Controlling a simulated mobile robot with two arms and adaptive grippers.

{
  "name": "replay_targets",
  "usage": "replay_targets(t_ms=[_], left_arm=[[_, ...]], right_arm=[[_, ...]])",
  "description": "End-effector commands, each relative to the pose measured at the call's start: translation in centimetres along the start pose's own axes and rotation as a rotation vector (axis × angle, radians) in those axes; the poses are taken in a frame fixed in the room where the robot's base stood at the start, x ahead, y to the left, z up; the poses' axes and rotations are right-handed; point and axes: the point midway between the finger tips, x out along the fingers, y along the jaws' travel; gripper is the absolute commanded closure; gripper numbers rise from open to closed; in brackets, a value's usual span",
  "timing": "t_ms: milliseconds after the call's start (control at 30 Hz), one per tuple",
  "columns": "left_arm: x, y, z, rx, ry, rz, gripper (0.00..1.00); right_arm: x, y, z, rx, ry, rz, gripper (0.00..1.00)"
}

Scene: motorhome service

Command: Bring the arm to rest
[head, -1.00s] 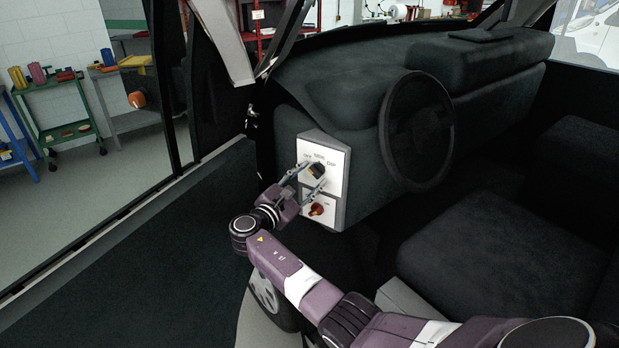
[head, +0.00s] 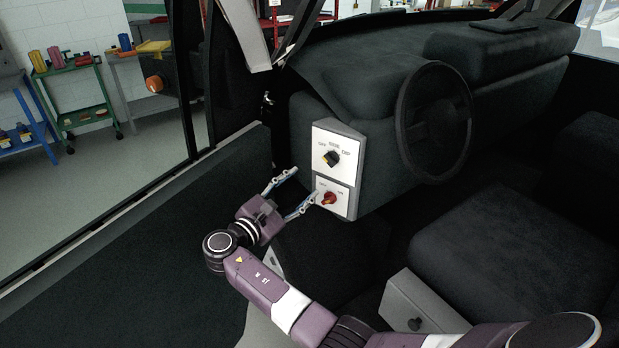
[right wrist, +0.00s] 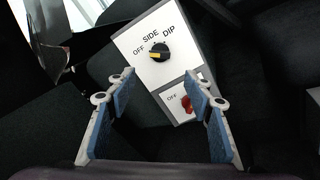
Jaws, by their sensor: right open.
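My right gripper (head: 304,185) is open and empty in the head view, left of the switch panel (head: 349,196) and apart from the knobs. Its two blue-padded fingers also show in the right wrist view (right wrist: 159,88), with nothing between them. The black rotary knob (head: 331,158) sits on the upper white plate, labelled OFF, SIDE and DIP. In the right wrist view this knob (right wrist: 160,53) has its yellow mark on the side toward OFF. A red knob (head: 329,198) sits on the lower plate. My left gripper is not in view.
The steering wheel (head: 434,122) and dashboard stand right of the panel. The dark seat (head: 500,245) is at the right, above a grey box with a knob (head: 415,323). The door panel (head: 150,250) is at the left. A green shelf (head: 75,90) stands outside.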

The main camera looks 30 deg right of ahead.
Motion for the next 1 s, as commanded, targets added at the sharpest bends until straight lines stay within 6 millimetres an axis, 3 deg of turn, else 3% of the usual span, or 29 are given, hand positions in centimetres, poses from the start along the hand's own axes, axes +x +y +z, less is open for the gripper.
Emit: replay_targets(t_ms=[167, 667, 767, 833, 1000], left_arm=[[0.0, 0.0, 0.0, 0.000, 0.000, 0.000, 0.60], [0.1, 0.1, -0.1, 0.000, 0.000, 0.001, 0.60], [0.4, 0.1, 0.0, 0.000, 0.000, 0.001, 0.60], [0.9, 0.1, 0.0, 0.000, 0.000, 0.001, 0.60], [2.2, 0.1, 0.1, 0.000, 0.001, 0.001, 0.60]], right_arm=[[-0.9, 0.0, 0.0, 0.000, 0.001, 0.000, 0.52], [-0.8, -0.2, -0.3, -0.002, 0.006, 0.000, 0.52], [-0.8, -1.7, -2.5, -0.009, 0.048, -0.003, 0.52], [-0.7, -3.8, -5.4, -0.014, 0.107, -0.009, 0.52], [-1.6, -11.8, -15.0, -0.004, 0.322, -0.059, 0.52]])
